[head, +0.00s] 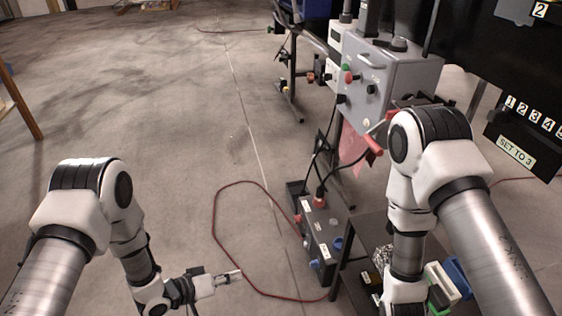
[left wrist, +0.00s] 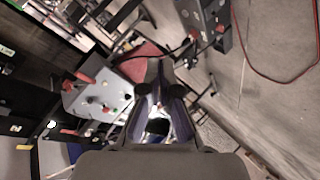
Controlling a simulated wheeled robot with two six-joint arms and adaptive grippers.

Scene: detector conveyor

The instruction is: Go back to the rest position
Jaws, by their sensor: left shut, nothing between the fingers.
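My left gripper (head: 232,275) is low in the head view, left of the red cable, above the concrete floor. It is shut and empty, pointing right. In the left wrist view its dark fingers (left wrist: 160,72) are together with nothing between them. My right arm comes in from the right and bends down to the bottom edge. Its gripper is outside the frame.
A grey control box (head: 392,85) with red and green buttons stands at upper right. A dark switch box (head: 318,238) stands below it, beside a red cable (head: 214,215). A dark panel (head: 528,130) reads "SET TO 3". Open floor lies at left.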

